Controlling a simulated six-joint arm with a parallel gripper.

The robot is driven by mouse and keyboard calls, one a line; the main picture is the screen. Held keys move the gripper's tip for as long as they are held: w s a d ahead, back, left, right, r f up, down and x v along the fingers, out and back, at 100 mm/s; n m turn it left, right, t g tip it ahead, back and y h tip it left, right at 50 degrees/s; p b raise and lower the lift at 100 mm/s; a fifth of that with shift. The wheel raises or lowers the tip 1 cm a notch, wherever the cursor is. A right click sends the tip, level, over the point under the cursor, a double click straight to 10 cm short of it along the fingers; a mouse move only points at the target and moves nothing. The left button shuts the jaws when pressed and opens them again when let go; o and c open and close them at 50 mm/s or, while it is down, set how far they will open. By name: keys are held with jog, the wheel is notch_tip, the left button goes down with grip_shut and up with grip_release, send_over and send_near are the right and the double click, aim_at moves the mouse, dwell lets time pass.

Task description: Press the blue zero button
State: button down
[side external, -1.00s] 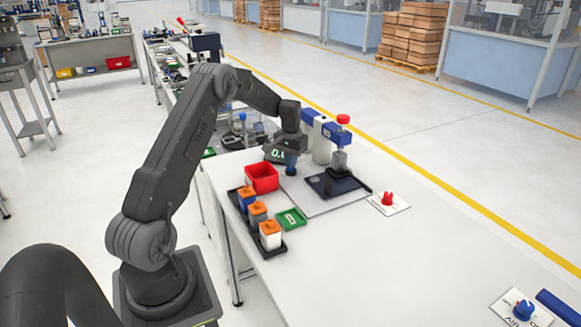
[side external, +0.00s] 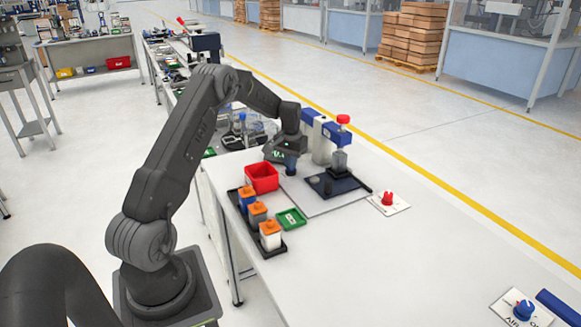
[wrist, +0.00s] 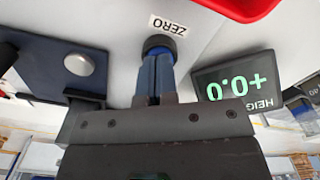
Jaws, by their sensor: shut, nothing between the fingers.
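My gripper (wrist: 157,52) is shut and points down, its two blue fingers side by side with nothing between them. Its tips are at a dark round button housing (wrist: 160,42) beside the ZERO label (wrist: 167,25) in the wrist view. They cover most of the button, so its blue top cannot be made out and I cannot tell how far it is pressed. In the side view my gripper (side external: 290,168) is low over the bench at the same spot, behind the red bin. A height display (wrist: 236,82) beside it reads +0.0 in green.
The red bin (side external: 262,177) is close to my gripper. A gauge stand (side external: 340,160) with a red knob and dark pad (side external: 350,188) stands to the right. The front bench is mostly clear.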

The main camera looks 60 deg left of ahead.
jog(key=shift+r, duration=3.6)
jog(key=shift+d+r, duration=0.15)
jog(key=s+d+r+m+t+y, duration=0.1)
jog(key=s+d+r+m, duration=0.15)
jog(key=d+r, duration=0.65)
jog(key=s+d+r+m+t, duration=0.15)
jog(key=s+d+r, duration=0.35)
jog(key=d, duration=0.8)
jog(key=s+d+m+t+h, duration=0.1)
jog(key=s+d+m+t, duration=0.1)
jog(key=s+d, duration=1.1)
jog(key=s+t, duration=0.1)
jog(key=s, duration=0.2)
jog(key=shift+s+d+f, duration=0.2)
jog(key=shift+s+f, duration=0.1)
jog(key=shift+s, duration=0.05)
